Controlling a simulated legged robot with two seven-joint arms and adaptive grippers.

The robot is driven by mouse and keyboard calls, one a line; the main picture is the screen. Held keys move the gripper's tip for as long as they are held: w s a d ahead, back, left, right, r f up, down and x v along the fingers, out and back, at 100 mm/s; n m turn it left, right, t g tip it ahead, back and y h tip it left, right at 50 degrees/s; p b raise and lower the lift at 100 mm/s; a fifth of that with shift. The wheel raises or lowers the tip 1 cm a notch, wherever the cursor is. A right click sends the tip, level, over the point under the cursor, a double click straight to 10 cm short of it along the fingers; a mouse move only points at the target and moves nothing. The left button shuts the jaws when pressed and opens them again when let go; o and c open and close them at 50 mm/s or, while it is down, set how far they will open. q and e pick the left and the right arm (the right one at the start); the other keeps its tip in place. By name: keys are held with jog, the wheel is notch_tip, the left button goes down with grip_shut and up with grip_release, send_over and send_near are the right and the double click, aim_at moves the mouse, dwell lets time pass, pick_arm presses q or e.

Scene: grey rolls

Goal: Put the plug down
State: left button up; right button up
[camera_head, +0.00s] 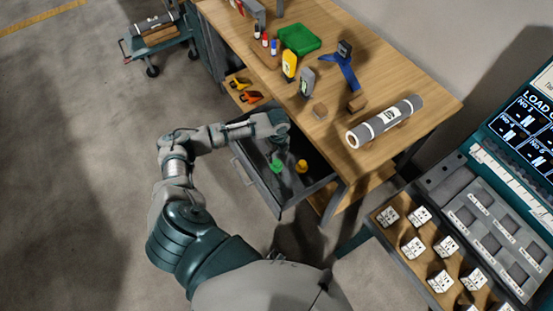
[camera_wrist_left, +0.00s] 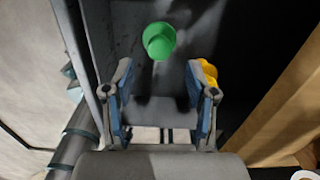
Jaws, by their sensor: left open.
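A green plug-like piece (camera_head: 277,165) is in the open drawer (camera_head: 247,171) under the workbench. In the left wrist view the green piece (camera_wrist_left: 159,40) is round and cup-shaped, on the grey drawer floor, beyond my fingertips and apart from them. A yellow piece (camera_head: 301,166) is in the drawer to its right; in the wrist view the yellow piece (camera_wrist_left: 208,72) is partly hidden by my right-hand finger. My left gripper (camera_wrist_left: 160,75) is open with nothing between its fingertips. In the head view my left gripper (camera_head: 274,127) is above the drawer. My right gripper is not in view.
The workbench top (camera_head: 350,90) holds a grey roll (camera_head: 385,121), a green box (camera_head: 299,39), a yellow bottle (camera_head: 289,64) and a blue stand (camera_head: 345,68). A panel with several white cubes (camera_head: 413,248) stands at right. A cart (camera_head: 157,45) is at upper left.

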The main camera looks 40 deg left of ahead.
pick_arm(q)
notch_tip(320, 180, up, 6)
jog(key=shift+f, duration=0.1)
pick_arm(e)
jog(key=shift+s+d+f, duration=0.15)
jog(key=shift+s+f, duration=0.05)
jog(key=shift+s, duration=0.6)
